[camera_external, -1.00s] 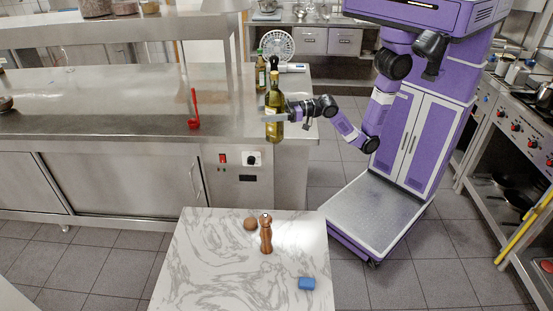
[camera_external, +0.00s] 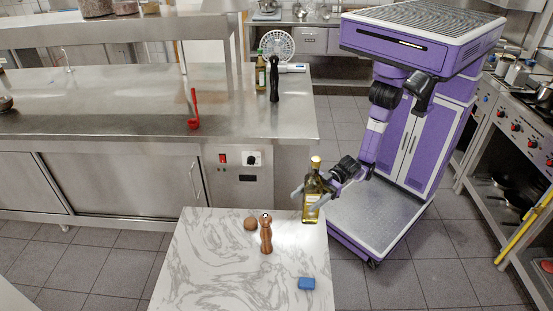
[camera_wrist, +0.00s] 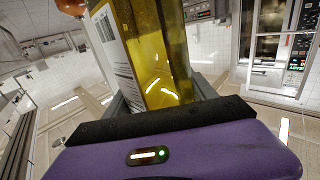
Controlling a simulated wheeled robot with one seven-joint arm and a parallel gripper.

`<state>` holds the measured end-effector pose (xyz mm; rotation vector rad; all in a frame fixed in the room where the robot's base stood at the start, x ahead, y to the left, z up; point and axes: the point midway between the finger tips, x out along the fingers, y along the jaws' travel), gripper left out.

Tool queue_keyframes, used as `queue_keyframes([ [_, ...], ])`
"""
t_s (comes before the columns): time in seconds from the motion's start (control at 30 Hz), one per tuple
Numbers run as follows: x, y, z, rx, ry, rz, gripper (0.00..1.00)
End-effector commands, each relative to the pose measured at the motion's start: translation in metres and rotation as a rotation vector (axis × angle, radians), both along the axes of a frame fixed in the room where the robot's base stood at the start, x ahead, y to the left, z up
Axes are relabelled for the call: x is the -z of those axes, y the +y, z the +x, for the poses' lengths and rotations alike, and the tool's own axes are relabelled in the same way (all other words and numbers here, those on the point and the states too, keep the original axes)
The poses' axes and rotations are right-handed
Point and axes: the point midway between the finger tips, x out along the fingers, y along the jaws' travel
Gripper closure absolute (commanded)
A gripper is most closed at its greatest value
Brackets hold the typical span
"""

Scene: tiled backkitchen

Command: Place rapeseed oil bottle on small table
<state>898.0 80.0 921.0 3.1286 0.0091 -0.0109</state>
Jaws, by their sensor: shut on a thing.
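The rapeseed oil bottle (camera_external: 312,200), yellow-green with a gold cap and a pale label, is upright at the right back corner of the small table (camera_external: 200,270), which has a white marble top. My gripper (camera_external: 312,193) is shut on the bottle from the right. In the external view I cannot tell whether the bottle's base touches the tabletop or hangs just above or beside its edge. In the wrist view the bottle (camera_wrist: 150,50) fills the middle between the fingers, with its barcode label to the left.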

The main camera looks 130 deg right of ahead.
Motion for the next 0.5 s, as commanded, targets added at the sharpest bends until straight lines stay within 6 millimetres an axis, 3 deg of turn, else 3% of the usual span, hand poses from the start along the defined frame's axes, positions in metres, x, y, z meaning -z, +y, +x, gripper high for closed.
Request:
queue_keyframes([
  [0.17,0.020,-0.002,0.002,0.005,-0.010,0.012,1.00],
  [0.5,0.096,-0.003,0.002,0.006,-0.010,0.012,1.00],
])
